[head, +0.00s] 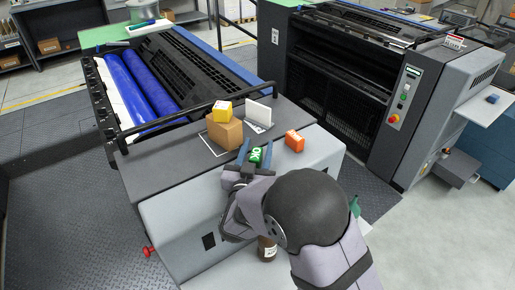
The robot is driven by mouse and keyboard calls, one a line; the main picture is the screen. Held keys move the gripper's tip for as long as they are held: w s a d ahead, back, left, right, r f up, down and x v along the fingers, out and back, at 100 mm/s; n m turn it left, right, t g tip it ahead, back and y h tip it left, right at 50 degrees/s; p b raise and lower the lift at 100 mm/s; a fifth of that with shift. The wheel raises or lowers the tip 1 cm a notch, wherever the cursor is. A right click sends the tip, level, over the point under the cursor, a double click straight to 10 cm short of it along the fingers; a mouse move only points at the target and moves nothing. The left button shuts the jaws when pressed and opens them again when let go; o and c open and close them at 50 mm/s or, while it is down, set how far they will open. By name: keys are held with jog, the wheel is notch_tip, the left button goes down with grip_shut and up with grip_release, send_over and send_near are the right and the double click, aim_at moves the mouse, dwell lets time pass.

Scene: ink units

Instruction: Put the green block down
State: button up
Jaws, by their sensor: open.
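The green block (255,156) has white lettering on its face. It appears to rest on the grey top of the machine unit (165,165), near its front edge. My gripper (256,150) is open, with one finger on each side of the green block. Whether either finger touches the block cannot be told. The lower part of the block is partly hidden by my gripper.
A brown box (224,134) with a yellow block (222,111) on top stands behind left of my gripper. A white card (258,111) stands behind. An orange block (294,141) lies close on the right. Blue rollers (150,93) lie farther back left. A brown bottle (267,249) stands below my wrist.

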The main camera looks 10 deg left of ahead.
aim_at(253, 161)
jog(key=shift+r, duration=0.25)
jog(key=s+b, duration=0.2)
jog(key=s, duration=0.8)
jog(key=shift+s+f, duration=0.15)
jog(key=shift+s, duration=0.9)
